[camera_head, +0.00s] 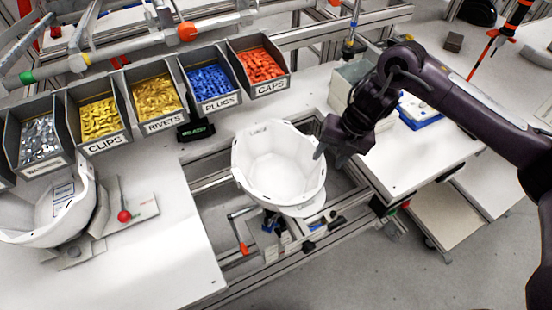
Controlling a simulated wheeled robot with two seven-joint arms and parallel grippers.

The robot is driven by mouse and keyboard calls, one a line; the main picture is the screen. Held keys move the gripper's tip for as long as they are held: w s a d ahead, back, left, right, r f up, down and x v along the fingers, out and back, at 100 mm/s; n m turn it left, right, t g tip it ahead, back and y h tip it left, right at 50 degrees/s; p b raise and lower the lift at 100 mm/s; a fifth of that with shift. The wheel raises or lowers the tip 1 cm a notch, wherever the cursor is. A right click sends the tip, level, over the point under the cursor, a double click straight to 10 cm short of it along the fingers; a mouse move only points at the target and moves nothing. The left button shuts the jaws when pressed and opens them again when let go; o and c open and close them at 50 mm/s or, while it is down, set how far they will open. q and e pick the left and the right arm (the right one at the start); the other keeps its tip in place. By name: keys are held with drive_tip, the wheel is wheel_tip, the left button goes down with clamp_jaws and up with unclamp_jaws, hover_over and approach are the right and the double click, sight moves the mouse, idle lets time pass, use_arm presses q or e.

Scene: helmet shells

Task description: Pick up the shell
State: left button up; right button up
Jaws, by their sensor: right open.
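A white helmet shell (278,165), open side up, rests on a fixture in the middle of the metal frame. A second white shell (52,215) sits on a stand on the left table. My right gripper (328,150) comes in from the right, dark and pointing down, at the right rim of the middle shell. It is open; whether a finger touches the rim or reaches inside it I cannot tell. My left gripper is not in view.
Bins of clips (101,118), rivets (155,98), blue plugs (210,82) and red caps (262,68) line the back. A red-knobbed lever (124,216) stands beside the left shell. A grey box (350,88) is behind my right gripper. The left table's front is clear.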

sight(324, 168)
drive_tip(key=shift+w+a+f, duration=0.1)
drive_tip(key=shift+w+f, duration=0.1)
drive_tip(key=shift+f, duration=0.1)
drive_tip(key=shift+s+a+f, duration=0.25)
drive_tip(key=shift+s+f, duration=0.1)
drive_tip(key=shift+f, duration=0.25)
drive_tip(key=shift+s+a+f, duration=0.2)
drive_tip(key=shift+s+f, duration=0.1)
drive_tip(key=shift+f, duration=0.3)
drive_tip(key=shift+p+x, duration=0.55)
drive_tip(key=shift+x, duration=0.65)
drive_tip(key=shift+w+a+f, duration=0.1)
drive_tip(key=shift+w+f, duration=0.15)
drive_tip(key=shift+f, duration=0.75)
drive_tip(key=c, duration=0.5)
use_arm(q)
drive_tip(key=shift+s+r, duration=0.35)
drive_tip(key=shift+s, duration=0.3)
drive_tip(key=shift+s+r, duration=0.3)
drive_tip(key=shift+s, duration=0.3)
use_arm(e)
clamp_jaws()
